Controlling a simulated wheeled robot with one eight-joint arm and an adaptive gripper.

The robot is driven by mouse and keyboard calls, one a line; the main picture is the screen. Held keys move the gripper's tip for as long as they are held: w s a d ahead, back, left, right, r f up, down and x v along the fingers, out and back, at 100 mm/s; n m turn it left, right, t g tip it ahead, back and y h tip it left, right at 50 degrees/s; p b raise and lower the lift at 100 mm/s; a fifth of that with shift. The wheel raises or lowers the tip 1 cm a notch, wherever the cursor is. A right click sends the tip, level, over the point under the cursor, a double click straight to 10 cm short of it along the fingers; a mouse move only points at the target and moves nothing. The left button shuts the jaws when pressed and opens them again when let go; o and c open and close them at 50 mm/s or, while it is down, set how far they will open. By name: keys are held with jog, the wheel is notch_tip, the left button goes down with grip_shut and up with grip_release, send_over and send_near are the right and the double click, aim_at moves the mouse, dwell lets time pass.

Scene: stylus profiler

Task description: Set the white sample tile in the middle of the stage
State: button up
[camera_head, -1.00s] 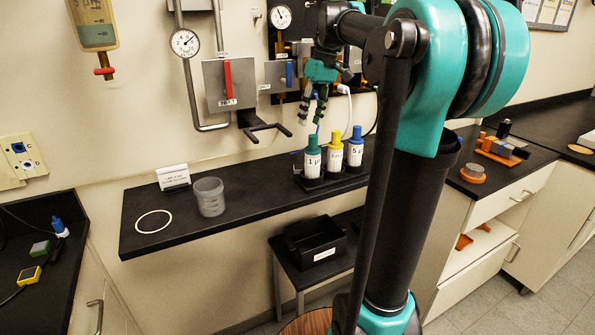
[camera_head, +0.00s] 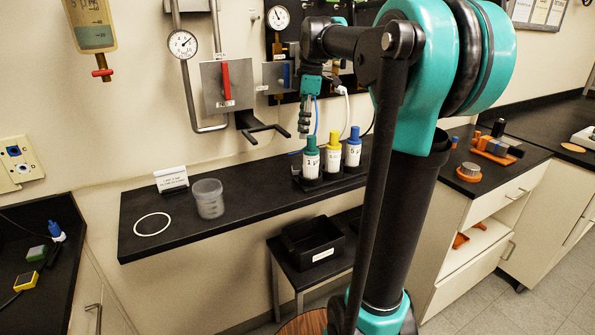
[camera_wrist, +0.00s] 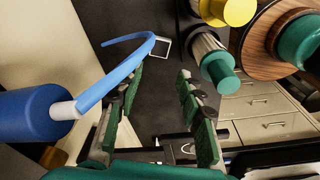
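I cannot make out the white sample tile or the stage for certain in either view. In the wrist view a small pale-edged square (camera_wrist: 161,47) lies beyond my fingertips, and I cannot tell what it is. My gripper (camera_wrist: 158,78) is open, with nothing held between its green-padded fingers. The curved blue spout (camera_wrist: 118,82) of a bottle passes close by the left finger; I cannot tell whether they touch. In the head view my gripper (camera_head: 304,131) points down just above the left end of the bottle rack.
Green-capped (camera_head: 311,160), yellow-capped (camera_head: 333,157) and blue-capped bottles (camera_head: 354,150) stand on the black shelf (camera_head: 255,210). A clear cup (camera_head: 208,199), a white ring (camera_head: 136,226) and a sign (camera_head: 172,179) are left. A black bin (camera_head: 313,240) sits below. Orange items (camera_head: 492,147) lie right.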

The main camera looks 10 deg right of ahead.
aim_at(298, 168)
jog(key=f, duration=0.4)
jog(key=a+f, duration=0.1)
jog(key=f, duration=0.7)
jog(key=shift+a+f, duration=0.1)
jog(key=shift+a, duration=0.05)
jog(key=c, duration=0.7)
